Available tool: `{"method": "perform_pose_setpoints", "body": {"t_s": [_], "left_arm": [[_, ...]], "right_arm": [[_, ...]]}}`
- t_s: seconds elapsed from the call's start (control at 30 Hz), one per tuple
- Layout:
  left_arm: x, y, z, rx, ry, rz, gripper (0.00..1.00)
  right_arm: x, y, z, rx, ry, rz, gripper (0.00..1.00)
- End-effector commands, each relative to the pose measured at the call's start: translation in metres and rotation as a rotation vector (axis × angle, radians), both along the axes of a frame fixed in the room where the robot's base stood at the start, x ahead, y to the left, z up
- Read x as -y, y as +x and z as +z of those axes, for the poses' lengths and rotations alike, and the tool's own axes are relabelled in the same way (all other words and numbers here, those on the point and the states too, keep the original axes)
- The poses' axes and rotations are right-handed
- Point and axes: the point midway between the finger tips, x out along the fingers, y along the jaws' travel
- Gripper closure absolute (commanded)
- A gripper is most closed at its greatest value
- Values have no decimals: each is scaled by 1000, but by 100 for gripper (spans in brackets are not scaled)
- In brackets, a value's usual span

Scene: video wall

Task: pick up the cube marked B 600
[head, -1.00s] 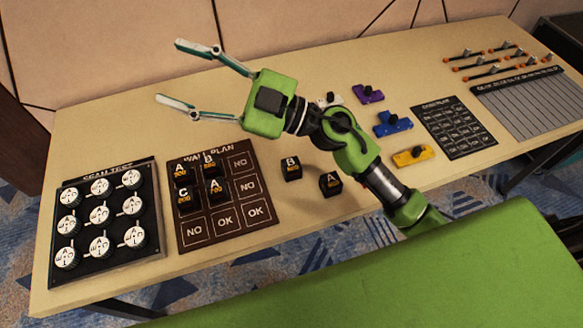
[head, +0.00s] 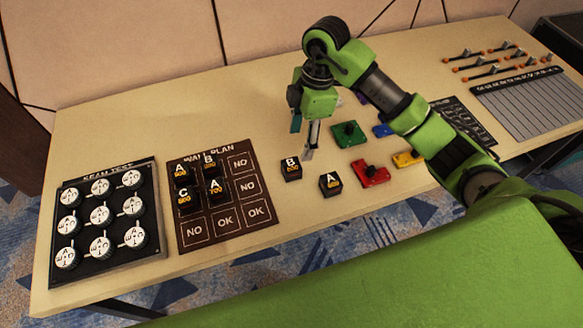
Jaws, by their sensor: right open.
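A black cube marked B (head: 291,168) sits loose on the tan table, right of the brown wall plan board; its small orange number is too blurred to read surely. Another black B cube (head: 210,165) stands on the board's top row. My right gripper (head: 304,140) points down just behind and above the loose B cube. Its jaws are open with nothing between them, and one fingertip shows close to the cube's far right edge. Whether it touches cannot be told. My left gripper is not in view.
A loose black A cube (head: 330,183) stands close to the right of the loose B cube. Red (head: 370,173) and green (head: 348,134) knobbed blocks lie beyond it. The wall plan board (head: 244,210) holds several cubes. A dial panel (head: 150,245) lies at the left.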

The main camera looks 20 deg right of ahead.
Motion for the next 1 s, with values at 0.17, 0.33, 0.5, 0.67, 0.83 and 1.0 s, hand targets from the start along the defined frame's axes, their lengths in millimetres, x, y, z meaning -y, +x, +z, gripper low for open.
{"method": "perform_pose_setpoints", "body": {"t_s": [0.17,0.33,0.5,0.67,0.83,1.0], "left_arm": [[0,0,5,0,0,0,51],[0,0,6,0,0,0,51],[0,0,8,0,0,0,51],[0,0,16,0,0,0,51],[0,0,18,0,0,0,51],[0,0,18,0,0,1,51]], "right_arm": [[-7,-2,-37,-6,2,3,47],[-12,-1,-61,-2,5,4,47],[-13,-1,-72,-1,5,6,47],[-21,1,-92,-5,5,6,47],[-24,2,-114,-2,6,5,47],[-25,3,-119,1,5,7,47]]}}
